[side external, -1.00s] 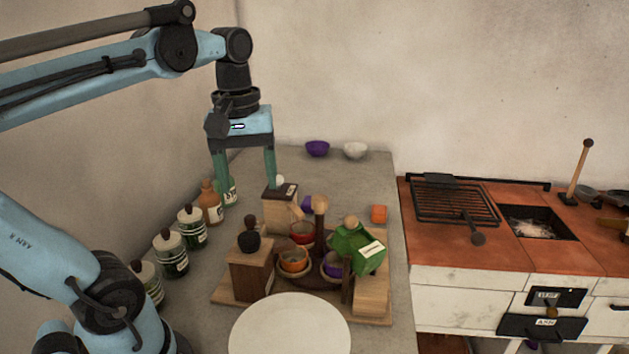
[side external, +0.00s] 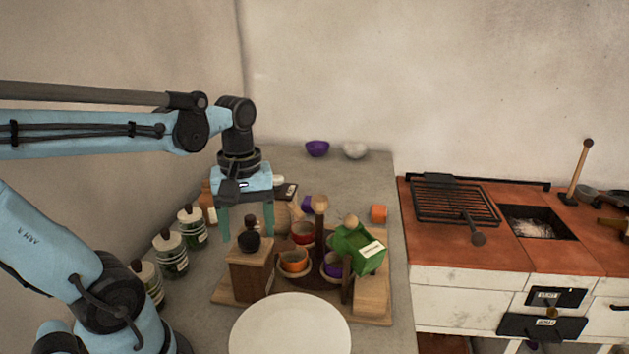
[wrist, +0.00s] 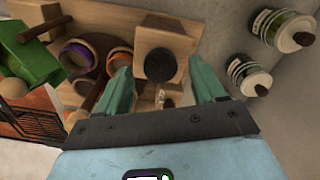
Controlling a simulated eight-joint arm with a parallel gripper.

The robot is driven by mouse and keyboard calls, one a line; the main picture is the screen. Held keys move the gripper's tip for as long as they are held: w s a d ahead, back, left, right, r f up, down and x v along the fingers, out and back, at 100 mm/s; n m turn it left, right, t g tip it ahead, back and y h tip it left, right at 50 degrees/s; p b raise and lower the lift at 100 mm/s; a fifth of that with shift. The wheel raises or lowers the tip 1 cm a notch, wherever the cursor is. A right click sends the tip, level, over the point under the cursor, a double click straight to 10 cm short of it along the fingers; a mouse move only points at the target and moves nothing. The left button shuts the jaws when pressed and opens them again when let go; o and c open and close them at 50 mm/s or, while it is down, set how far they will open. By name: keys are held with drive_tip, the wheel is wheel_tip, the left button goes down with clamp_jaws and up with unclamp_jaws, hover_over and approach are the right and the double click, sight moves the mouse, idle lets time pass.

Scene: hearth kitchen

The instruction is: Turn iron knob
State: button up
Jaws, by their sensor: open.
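The iron knob (side external: 249,241) is a dark round knob on top of a brown wooden block (side external: 250,275) at the front left of a wooden stand. In the wrist view the knob (wrist: 161,65) shows as a dark disc between the fingertips. My gripper (side external: 247,234) is open, with its two green fingers pointing down and apart on either side of the knob in the picture. I see no clear contact with the knob, and the exact height gap cannot be told. The wrist view also shows my gripper (wrist: 159,72) empty.
Right of the knob are orange (side external: 293,261) and red bowls, a wooden post (side external: 320,205) and a green box (side external: 357,247). Several jars (side external: 171,254) line the left. A round pale plate (side external: 290,328) lies in front. The counter's back is mostly clear.

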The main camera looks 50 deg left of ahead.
drive_tip(key=shift+f, duration=0.65)
drive_tip(key=c, duration=1.1)
drive_tip(key=shift+o, duration=0.2)
